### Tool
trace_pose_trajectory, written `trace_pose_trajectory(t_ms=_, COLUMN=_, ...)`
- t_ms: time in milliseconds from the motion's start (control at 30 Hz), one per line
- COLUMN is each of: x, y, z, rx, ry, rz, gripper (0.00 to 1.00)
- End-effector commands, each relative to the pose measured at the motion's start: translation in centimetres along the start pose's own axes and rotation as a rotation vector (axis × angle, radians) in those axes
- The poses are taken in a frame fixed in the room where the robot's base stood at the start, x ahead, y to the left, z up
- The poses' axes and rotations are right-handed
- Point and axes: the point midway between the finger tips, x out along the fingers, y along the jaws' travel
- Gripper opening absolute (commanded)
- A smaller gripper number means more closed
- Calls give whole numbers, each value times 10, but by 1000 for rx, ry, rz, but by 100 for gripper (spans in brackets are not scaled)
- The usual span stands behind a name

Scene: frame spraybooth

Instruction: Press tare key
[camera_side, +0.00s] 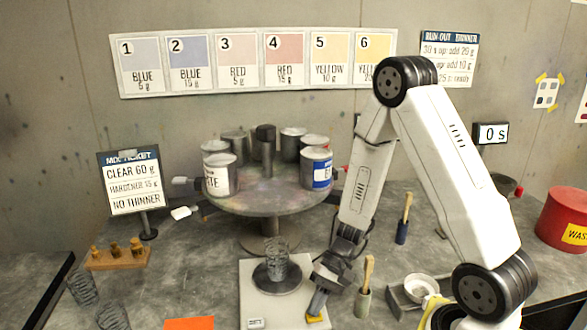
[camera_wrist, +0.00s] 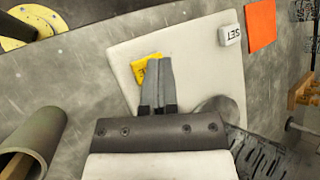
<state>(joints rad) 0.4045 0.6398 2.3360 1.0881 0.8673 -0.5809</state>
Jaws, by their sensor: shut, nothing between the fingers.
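The scale (camera_side: 252,287) is a pale flat box at the front middle of the bench, with a dark round pan (camera_side: 258,280) bearing a clear glass (camera_side: 277,255). A yellow key (camera_side: 316,319) is at its front right corner; it also shows in the wrist view (camera_wrist: 142,72), its label mostly covered. A white key marked SET (camera_side: 255,323) is at the front left; the wrist view shows it too (camera_wrist: 229,35). My gripper (camera_side: 317,303) is shut and empty, pointing down at the yellow key. In the wrist view the fingertips (camera_wrist: 159,60) overlap the key; I cannot tell whether they touch it.
A turntable (camera_side: 265,203) with several cans stands behind the scale. A brush pot (camera_side: 363,302) is close to the right of my gripper. An orange card (camera_side: 189,323) lies to the left. A timer (camera_side: 491,133) on the wall reads 0 s.

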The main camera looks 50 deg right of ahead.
Motion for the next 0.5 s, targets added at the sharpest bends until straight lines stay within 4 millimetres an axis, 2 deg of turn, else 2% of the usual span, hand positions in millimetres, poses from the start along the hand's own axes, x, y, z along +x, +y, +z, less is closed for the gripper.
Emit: trace_pose_trajectory(t_ms=500, x=-4, y=-3, z=3, rx=0, ry=1, rz=1, gripper=0)
